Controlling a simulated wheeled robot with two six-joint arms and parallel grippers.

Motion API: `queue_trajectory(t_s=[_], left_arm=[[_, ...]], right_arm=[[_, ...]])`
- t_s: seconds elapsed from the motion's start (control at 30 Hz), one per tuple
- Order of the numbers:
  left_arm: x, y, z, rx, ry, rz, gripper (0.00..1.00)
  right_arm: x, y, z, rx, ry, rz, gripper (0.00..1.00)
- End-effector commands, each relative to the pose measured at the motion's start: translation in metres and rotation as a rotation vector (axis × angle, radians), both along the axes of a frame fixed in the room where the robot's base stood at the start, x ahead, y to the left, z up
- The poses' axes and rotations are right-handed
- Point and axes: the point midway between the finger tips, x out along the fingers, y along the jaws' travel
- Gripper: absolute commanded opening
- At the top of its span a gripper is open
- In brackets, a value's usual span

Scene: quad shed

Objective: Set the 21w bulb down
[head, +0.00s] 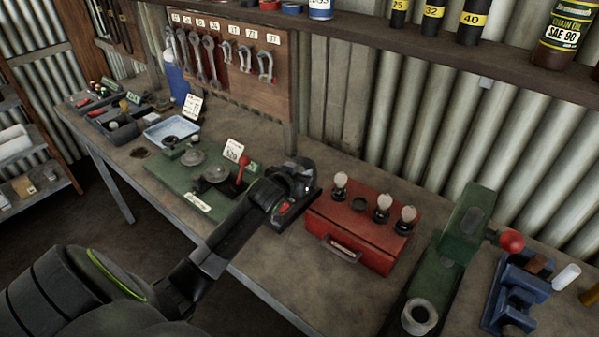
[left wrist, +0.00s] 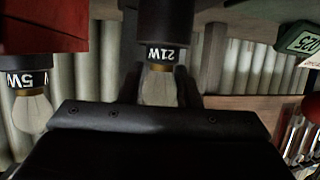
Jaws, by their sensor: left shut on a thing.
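My left gripper (head: 303,184) is at the left end of the red box, above a dark tray. In the left wrist view, which is upside down, its fingers (left wrist: 160,88) are shut around the 21w bulb (left wrist: 162,72). This bulb has clear glass, a brass collar and a black base marked 21W. In the head view the gripper mostly hides it. The red box (head: 350,238) carries several upright bulbs in black bases and an empty dark round spot (head: 359,204). A 5W bulb (left wrist: 33,105) shows beside the red box in the left wrist view. My right gripper is not in view.
A green plate (head: 180,185) with a red-knobbed lever stands left of my gripper. A green vice-like tool (head: 455,240) and a blue clamp (head: 515,290) stand to the right. Wrenches hang on a board behind. Bare bench lies in front of the red box.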

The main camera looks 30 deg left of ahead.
Motion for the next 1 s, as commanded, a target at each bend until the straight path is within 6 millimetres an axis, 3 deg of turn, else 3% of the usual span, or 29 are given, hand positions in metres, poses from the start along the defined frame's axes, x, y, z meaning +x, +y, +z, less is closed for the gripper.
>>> queue_trajectory(t_s=[0.2, 0.23, 0.3, 0.67, 1.0], left_arm=[[0.000, 0.000, -0.003, 0.000, 0.000, 0.000, 0.07], [0.000, 0.000, -0.002, 0.000, 0.000, 0.000, 0.32], [0.000, 0.000, -0.002, 0.000, 0.000, 0.000, 0.39], [-0.002, 0.000, 0.001, 0.000, -0.001, 0.000, 0.39], [-0.042, -0.006, 0.017, 0.001, -0.001, 0.000, 0.39]], right_arm=[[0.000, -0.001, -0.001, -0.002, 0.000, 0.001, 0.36], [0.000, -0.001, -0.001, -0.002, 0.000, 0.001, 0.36], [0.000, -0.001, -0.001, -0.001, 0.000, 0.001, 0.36], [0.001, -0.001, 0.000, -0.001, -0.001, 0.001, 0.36], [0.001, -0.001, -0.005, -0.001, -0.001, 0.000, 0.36]])
